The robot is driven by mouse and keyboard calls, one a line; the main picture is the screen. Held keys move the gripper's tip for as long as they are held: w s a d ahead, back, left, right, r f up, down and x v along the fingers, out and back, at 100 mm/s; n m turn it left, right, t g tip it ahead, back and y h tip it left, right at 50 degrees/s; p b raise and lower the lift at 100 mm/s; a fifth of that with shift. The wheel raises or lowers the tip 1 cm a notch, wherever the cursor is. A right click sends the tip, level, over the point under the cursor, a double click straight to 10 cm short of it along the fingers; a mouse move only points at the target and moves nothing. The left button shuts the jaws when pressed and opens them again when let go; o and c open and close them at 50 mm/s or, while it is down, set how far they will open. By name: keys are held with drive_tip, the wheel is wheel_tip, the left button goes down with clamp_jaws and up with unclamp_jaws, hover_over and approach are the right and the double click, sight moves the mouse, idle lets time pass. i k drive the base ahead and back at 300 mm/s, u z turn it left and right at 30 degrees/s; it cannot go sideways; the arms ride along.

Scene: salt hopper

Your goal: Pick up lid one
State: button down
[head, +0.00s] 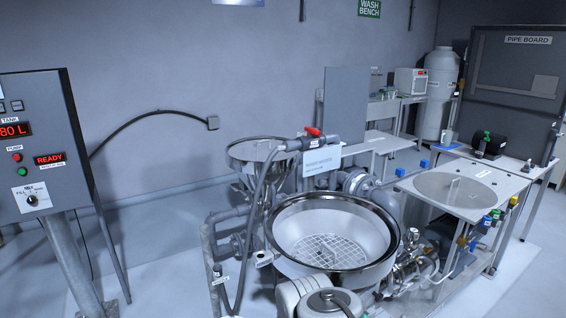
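A round, flat, pale grey lid (436,188) lies on the small table at the right. Rounded grey-white parts at the bottom centre look like links of my arm. My gripper's fingers do not show, so I cannot see whether it holds anything.
A second, smaller steel hopper (232,150) stands behind the large one. A hose and a pipe with a red valve handle (312,131) rise beside it. The control panel (38,140) stands at the left. Coloured valves (487,221) line the small table's right side. Floor is clear at the lower right.

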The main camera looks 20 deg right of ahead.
sight(458, 191)
drive_tip(key=z, duration=2.4)
drive_tip(key=i, duration=3.35)
drive_tip(key=u, duration=3.7)
